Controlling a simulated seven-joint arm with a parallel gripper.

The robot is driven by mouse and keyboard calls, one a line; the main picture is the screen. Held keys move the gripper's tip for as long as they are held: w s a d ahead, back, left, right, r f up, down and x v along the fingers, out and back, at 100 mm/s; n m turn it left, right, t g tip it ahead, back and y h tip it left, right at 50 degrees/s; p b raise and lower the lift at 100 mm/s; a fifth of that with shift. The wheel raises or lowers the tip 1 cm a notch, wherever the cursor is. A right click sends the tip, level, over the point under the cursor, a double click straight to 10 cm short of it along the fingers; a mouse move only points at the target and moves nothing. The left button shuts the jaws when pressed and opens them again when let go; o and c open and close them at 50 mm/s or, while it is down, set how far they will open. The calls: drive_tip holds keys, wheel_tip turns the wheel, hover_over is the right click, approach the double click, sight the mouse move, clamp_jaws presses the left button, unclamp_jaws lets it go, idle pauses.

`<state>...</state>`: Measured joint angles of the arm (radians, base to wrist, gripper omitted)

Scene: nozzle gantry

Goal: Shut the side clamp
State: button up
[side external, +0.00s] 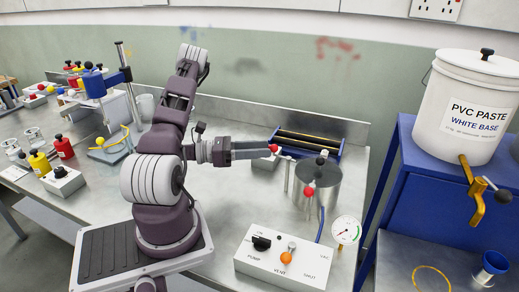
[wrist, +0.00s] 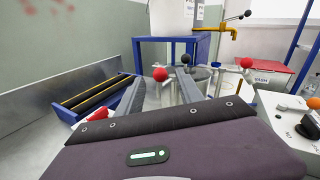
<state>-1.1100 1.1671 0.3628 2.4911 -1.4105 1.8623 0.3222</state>
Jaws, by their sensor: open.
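A steel pot (side external: 318,185) with a lid stands on the bench. A red ball-ended clamp handle (side external: 275,148) is at its left side. Another red-knobbed handle (side external: 309,190) is at its front; I cannot tell for certain which is the side clamp. My gripper (side external: 272,148) is open, its fingers level and pointing right at the left red ball. In the wrist view, a red ball (wrist: 160,74) shows between the fingertips of my gripper (wrist: 160,80); contact cannot be told. My fingers and palm hide much of the pot (wrist: 160,95) there.
A blue-framed roller unit (side external: 308,143) lies behind the pot. A white control box (side external: 285,258) with knobs and a pressure gauge (side external: 346,231) are in front. A blue stand (side external: 440,185) with a white paste bucket (side external: 470,105) is at right. Bare bench lies left of the control box.

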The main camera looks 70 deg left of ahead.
drive_tip(key=w+d+m+g+h, duration=0.1)
drive_tip(key=w+h, duration=0.1)
drive_tip(key=w+d+m+g+h, duration=0.1)
drive_tip(key=w+m+h, duration=0.1)
drive_tip(key=w+d+m+g+h, duration=0.1)
drive_tip(key=w+h, duration=0.1)
drive_tip(key=shift+r, duration=0.1)
clamp_jaws()
idle(0.3)
